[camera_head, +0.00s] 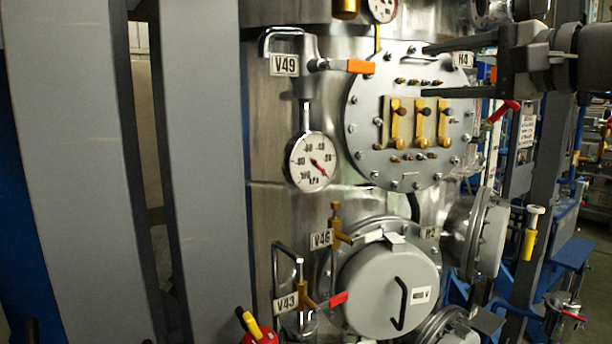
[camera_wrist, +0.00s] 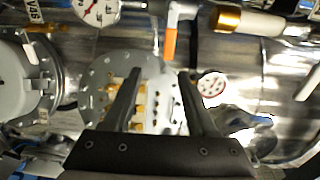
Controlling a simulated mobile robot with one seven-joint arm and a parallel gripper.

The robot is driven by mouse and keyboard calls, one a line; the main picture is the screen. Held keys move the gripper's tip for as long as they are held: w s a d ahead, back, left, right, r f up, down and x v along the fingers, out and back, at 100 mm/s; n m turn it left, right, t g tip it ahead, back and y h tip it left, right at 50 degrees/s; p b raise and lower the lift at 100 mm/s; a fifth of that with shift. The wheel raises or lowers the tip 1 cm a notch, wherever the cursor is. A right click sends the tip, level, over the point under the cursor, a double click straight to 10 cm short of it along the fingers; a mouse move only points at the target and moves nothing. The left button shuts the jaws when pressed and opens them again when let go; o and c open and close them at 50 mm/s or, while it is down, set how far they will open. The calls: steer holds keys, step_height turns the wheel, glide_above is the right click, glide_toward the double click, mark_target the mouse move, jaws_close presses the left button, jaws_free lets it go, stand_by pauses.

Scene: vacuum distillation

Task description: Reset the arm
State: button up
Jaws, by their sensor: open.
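My gripper (camera_head: 440,70) is at the upper right in the head view. Its two dark fingers point left, apart and with nothing between them, in front of the upper part of the round bolted plate (camera_head: 358,130). In the wrist view my gripper (camera_wrist: 160,78) shows both fingers spread over the same round plate (camera_wrist: 95,103). The plate carries a panel with several brass latches (camera_head: 395,125). I cannot tell how far the fingertips are from the plate.
Valve V49 has an orange handle (camera_head: 360,67) left of my fingers. A pressure gauge (camera_head: 312,162) hangs below it. Valve V43 has a red handle (camera_head: 338,299). A grey round cover (camera_head: 385,290) sits below the plate. Wide grey columns (camera_head: 75,150) stand at the left.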

steer(key=s+a+f+n+g+h+p, duration=0.1)
steer(key=s+a+f+n+g+h, duration=0.2)
steer(key=f, duration=0.7)
steer(key=s+a+f+n+g+h+p, duration=0.1)
steer(key=s+a+f+g, duration=0.25)
steer(key=f, duration=0.75)
steer(key=s+d+f+n+g+h, duration=0.1)
steer(key=s+f+n+h, duration=0.2)
steer(key=s+f, duration=0.2)
steer(key=s+f+n+g+h, duration=0.1)
steer(key=s+f+n, duration=0.3)
steer(key=f, duration=0.6)
steer(key=shift+s+d+f+h+p, duration=0.25)
steer(key=shift+s+d+h+p, duration=0.15)
steer(key=shift+s+h, duration=0.55)
steer(key=shift+g, duration=0.25)
